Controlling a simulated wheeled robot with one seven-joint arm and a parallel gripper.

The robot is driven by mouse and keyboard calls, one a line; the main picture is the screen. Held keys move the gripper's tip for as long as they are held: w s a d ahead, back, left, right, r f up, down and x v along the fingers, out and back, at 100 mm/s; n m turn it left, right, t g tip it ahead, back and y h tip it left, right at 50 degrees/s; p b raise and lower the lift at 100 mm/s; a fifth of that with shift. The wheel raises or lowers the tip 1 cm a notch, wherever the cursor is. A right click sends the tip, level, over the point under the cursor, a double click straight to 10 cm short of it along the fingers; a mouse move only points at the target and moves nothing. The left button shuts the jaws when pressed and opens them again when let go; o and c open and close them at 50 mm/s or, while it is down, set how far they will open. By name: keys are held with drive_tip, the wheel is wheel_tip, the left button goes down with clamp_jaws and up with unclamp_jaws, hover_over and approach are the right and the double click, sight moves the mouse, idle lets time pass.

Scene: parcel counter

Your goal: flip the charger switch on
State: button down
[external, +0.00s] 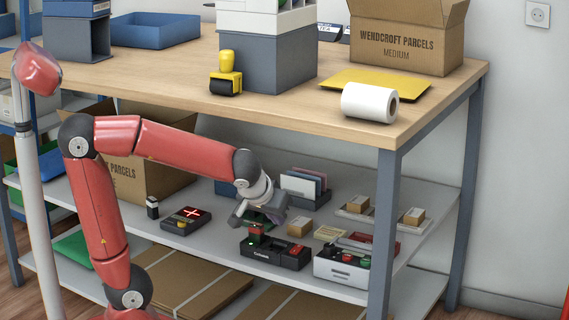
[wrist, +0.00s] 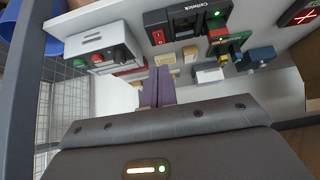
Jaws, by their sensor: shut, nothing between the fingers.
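The charger is most likely the black unit (external: 275,252) on the middle shelf; in the wrist view the black unit (wrist: 188,22) shows at the top, with light lettering and a small green light. A red switch (wrist: 158,37) sits at its left end in the wrist view; I cannot tell which way it is tipped. A red-and-green piece (external: 255,236) stands at the unit's left end in the external view, and its lower part is hidden. My gripper (external: 260,214) is shut and empty, above and behind the unit. Its purple-grey fingers (wrist: 157,88) are together, apart from the switch.
A white box with red and green knobs (external: 342,272) stands right of the black unit. A black device with a red cross (external: 186,220) lies to the left. Small cartons (external: 299,226) and a card holder (external: 305,190) are close behind. The tabletop (external: 290,112) overhangs the shelf.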

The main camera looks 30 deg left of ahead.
drive_tip(key=shift+s+r, duration=0.65)
drive_tip(key=shift+s, duration=0.25)
drive_tip(key=shift+a, duration=0.1)
drive_tip(key=s+a+r+g+p, duration=0.1)
drive_tip(key=s+a+p, duration=0.2)
drive_tip(key=a, duration=0.7)
drive_tip(key=s+a+r+g+p, duration=0.1)
drive_tip(key=s+a+r+p, duration=0.1)
drive_tip(key=a, duration=0.8)
drive_tip(key=shift+s+a+r+p, duration=0.15)
drive_tip(key=shift+s+a+p, duration=0.25)
drive_tip(key=shift+s+p, duration=0.35)
drive_tip(key=c, duration=2.1)
unclamp_jaws()
drive_tip(key=shift+c, duration=0.2)
